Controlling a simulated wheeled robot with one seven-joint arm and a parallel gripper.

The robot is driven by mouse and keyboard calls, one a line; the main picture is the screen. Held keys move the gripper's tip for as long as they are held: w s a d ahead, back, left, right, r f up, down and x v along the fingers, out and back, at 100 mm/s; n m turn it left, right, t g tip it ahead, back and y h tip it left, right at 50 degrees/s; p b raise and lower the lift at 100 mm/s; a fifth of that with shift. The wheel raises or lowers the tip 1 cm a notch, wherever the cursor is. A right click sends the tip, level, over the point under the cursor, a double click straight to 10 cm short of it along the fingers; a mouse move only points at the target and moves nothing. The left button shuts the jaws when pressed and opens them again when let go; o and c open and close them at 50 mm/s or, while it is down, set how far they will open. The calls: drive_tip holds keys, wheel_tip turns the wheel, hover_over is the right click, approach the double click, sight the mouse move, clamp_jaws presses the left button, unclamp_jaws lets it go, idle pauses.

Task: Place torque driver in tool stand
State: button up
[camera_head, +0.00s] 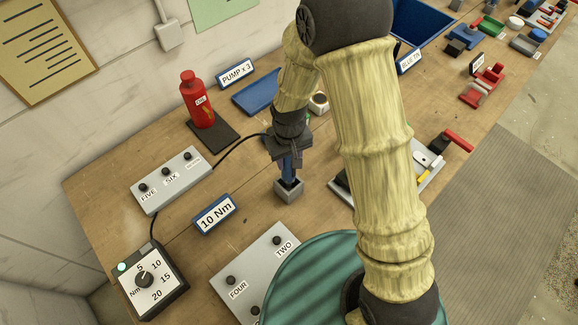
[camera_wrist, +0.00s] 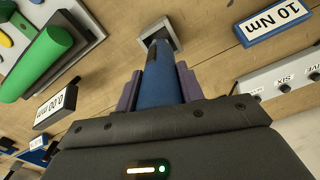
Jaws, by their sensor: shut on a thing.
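The torque driver (camera_head: 288,170) is blue and held roughly upright in my gripper (camera_head: 288,158). A dark cable runs from its top toward the left. The tool stand (camera_head: 289,191) is a small grey square block with a socket, directly below the driver. In the wrist view, the blue driver (camera_wrist: 153,85) lies between the two purple fingers of my gripper (camera_wrist: 158,88), which are shut on it. Its lower end overlaps the dark opening of the stand (camera_wrist: 172,30). How deep the end sits in the socket is hidden.
A "10 Nm" sign (camera_head: 215,214) stands left of the stand, with a grey FIVE/SIX box (camera_head: 171,180) beyond it. A red oil bottle (camera_head: 197,100) stands farther back. A torque dial box (camera_head: 150,279) is at front left. A fixture with a red handle (camera_head: 458,141) lies to the right.

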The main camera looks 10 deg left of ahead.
sight(289, 169)
drive_tip(key=shift+f, duration=0.35)
drive_tip(key=shift+f+p, duration=0.85)
drive_tip(key=shift+f, duration=1.2)
drive_tip(key=shift+f, duration=0.15)
drive_tip(key=o, duration=1.1)
drive_tip(key=shift+r+b, duration=2.3)
drive_tip(key=shift+r, duration=3.85)
